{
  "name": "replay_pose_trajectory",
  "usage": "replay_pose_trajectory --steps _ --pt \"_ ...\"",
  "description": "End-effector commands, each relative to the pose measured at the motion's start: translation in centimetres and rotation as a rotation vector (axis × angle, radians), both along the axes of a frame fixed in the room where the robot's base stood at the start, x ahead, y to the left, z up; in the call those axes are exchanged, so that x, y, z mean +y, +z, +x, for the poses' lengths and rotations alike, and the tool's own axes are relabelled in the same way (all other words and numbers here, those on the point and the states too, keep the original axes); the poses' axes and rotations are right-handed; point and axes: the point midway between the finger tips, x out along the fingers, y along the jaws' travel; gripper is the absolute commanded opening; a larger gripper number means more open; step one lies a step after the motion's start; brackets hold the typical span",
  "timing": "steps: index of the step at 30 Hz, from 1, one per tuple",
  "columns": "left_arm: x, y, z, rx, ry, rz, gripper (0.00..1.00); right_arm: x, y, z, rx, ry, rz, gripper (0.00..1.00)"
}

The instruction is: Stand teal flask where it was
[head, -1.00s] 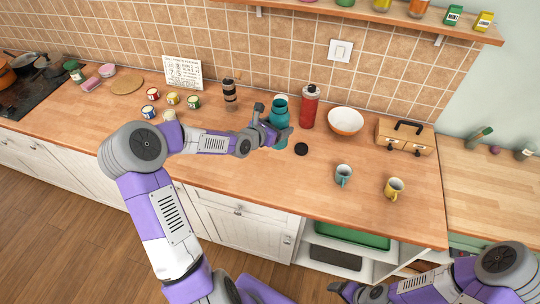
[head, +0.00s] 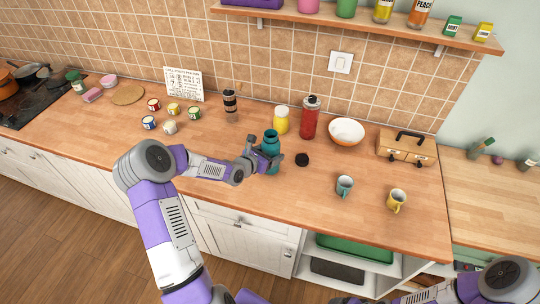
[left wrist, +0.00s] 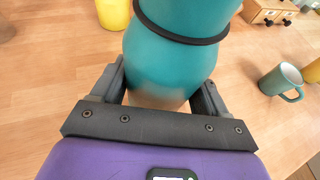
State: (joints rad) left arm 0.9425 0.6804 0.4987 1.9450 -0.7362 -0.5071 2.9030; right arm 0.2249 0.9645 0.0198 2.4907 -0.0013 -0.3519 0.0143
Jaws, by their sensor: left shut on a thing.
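The teal flask (head: 271,138) is upright or nearly so over the middle of the wooden counter. My left gripper (head: 267,158) is shut on it, with one finger on either side. In the left wrist view the flask (left wrist: 178,55) fills the top middle, with a dark band around it, between the two fingers (left wrist: 162,95). Its base is partly hidden by the gripper, and I cannot tell whether it touches the counter. My right gripper (head: 346,299) barely shows at the bottom edge; its jaws are not clear.
A yellow container (head: 281,121) and red flask (head: 310,118) stand behind the teal one. A black disc (head: 302,159) lies close on its right. A bowl (head: 346,131), teal mug (head: 344,186) and yellow mug (head: 396,200) are further right. Counter toward the front is clear.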

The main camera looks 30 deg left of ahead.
Motion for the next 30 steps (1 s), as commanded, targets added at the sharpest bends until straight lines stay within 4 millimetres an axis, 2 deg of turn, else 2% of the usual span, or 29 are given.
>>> replay_pose_trajectory --steps 12,13,18,28,30 --pt "-0.03 -0.62 0.13 -0.006 -0.001 0.002 0.18 0.00 -0.14 0.00 0.000 0.000 0.000 0.81" --pt "-0.01 -0.80 0.04 -0.002 -0.001 0.002 0.76 0.00 -0.14 0.00 0.000 0.000 0.000 0.81" --pt "-0.01 -0.75 0.04 -0.002 -0.001 0.002 1.00 0.00 -0.12 0.01 0.000 0.000 0.000 0.81" --pt "-0.03 -0.35 0.06 -0.003 -0.002 0.003 1.00 0.00 -0.04 0.01 0.000 0.000 0.000 0.81" --pt "0.22 -0.07 -0.52 -0.001 0.001 0.002 1.00 0.01 0.07 0.00 0.000 0.000 0.000 0.81"
